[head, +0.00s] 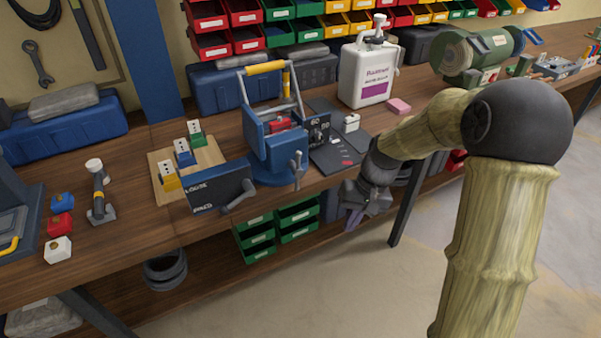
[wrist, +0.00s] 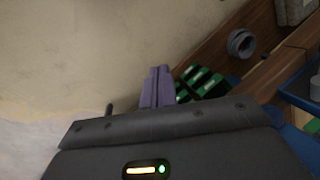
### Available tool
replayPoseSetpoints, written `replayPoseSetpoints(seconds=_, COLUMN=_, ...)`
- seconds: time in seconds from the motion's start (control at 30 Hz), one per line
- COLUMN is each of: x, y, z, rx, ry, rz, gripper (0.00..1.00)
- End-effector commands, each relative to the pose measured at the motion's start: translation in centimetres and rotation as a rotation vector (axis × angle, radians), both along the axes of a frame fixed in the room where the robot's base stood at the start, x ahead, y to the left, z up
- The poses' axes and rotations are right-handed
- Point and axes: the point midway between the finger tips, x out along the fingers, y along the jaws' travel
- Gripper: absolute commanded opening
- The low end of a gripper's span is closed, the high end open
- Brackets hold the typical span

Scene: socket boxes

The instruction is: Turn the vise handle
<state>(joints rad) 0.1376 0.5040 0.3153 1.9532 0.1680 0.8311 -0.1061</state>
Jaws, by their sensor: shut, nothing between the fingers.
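A blue vise (head: 275,150) stands near the front edge of the wooden bench in the head view. A grey handle (head: 297,170) sticks out at its front right. A dark panel (head: 215,188) with white lettering stands left of the vise, with a grey lever (head: 238,199) at its lower right. My gripper (head: 352,220) hangs off the bench's front edge, right of the vise and apart from it. Its purple fingers are together and empty in the wrist view (wrist: 158,88). The vise handle is not clearly seen in the wrist view.
A yellow-handled metal frame (head: 265,68) rises at the vise. A white bottle (head: 367,73) stands behind it to the right. Left are a socket board (head: 207,152) and a hammer-like tool (head: 98,190). Green bins (head: 297,213) sit below the bench. The floor in front is clear.

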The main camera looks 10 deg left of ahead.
Motion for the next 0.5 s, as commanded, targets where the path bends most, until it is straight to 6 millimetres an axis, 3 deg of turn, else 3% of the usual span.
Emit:
replayPoseSetpoints(seconds=0.3, x=-7.7, y=-6.9, z=2.5, rx=-0.204, ry=-0.242, rz=-0.101, gripper=0.00)
replayPoseSetpoints(seconds=0.5, x=-11.6, y=-9.3, z=3.2, rx=-0.244, ry=-0.348, rz=-0.153, gripper=0.00)
